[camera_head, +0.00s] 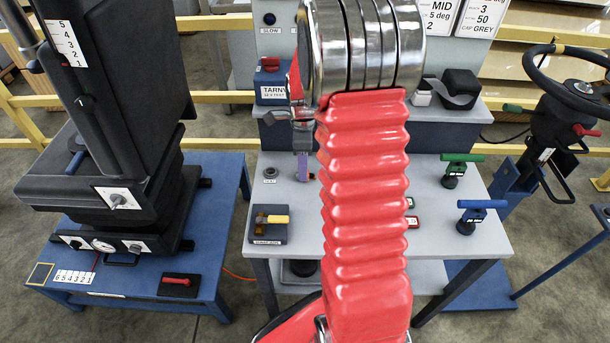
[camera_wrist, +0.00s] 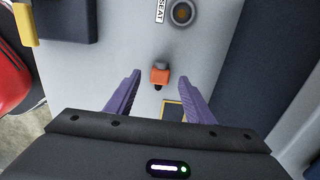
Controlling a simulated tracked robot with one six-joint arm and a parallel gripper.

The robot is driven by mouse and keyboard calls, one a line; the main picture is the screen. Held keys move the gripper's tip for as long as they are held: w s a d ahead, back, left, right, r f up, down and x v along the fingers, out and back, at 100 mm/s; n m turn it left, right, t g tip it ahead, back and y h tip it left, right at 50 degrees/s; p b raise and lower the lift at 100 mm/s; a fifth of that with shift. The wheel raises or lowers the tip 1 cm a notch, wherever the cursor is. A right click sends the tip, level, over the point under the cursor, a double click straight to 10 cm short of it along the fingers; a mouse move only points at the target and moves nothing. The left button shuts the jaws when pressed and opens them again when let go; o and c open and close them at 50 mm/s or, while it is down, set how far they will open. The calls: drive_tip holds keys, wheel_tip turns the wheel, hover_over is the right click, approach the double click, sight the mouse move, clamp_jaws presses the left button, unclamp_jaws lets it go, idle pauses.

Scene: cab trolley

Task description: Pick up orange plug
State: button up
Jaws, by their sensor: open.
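The orange plug (camera_wrist: 160,76) shows in the wrist view as a small orange block with a dark round end. It lies on or stands over the pale grey trolley top. My gripper (camera_wrist: 160,82) is open, with its two purple fingers on either side of the plug in the picture. I cannot tell how far above it they are, and neither finger visibly touches it. In the head view my gripper (camera_head: 304,168) hangs over the trolley top, partly behind my red arm. The plug is not visible there.
A round seat (camera_wrist: 181,12) with a SEAT label is near the plug. A dark block with a yellow handle (camera_head: 270,222) stands on the trolley top (camera_head: 440,265). Green (camera_head: 455,168) and blue (camera_head: 470,215) T-handles stand on the right. A black machine (camera_head: 110,130) is at left.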

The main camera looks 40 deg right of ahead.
drive_tip(key=shift+f, duration=1.5)
drive_tip(key=shift+c, duration=0.2)
clamp_jaws()
